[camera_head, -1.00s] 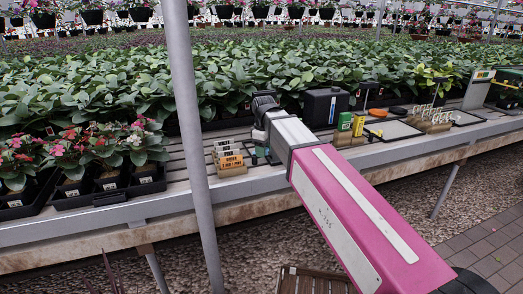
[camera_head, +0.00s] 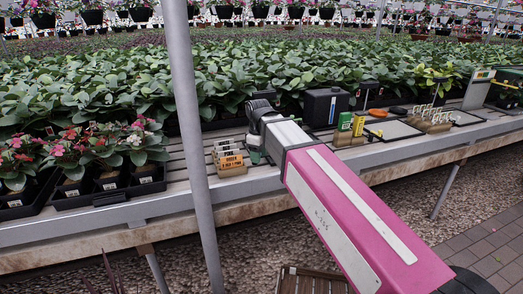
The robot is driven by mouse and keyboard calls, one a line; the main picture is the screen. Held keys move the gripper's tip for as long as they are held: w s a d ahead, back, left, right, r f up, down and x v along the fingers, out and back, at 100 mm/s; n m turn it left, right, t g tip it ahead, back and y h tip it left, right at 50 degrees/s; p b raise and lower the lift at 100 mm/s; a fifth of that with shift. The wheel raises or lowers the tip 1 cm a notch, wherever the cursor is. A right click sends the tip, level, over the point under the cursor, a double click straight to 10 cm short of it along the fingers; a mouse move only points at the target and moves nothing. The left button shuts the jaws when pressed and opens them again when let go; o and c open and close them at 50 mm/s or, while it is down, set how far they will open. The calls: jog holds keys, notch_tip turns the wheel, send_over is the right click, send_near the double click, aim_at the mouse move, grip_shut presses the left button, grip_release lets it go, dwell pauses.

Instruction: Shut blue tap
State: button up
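I cannot make out a blue tap for sure. A black tank (camera_head: 318,105) stands on the bench right of my arm's end, with a thin blue upright strip (camera_head: 333,110) on its front. Whether this strip belongs to a tap is too small to tell. My pink and white arm reaches from the lower right to the bench. Its dark end, with my gripper (camera_head: 257,112), is left of the tank, apart from it in the picture. The fingers are hidden or too small to read. A small dark green thing (camera_head: 255,156) shows just below the arm's end, partly covered.
Wooden label blocks (camera_head: 231,165) stand close left of my arm's end. A grey post (camera_head: 190,130) rises in front of the bench. Potted flowers (camera_head: 100,155) are at left. Leafy plants fill the back.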

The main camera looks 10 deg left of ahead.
jog(key=shift+w, duration=0.3)
jog(key=shift+d+r, duration=0.1)
jog(key=shift+r, duration=3.4)
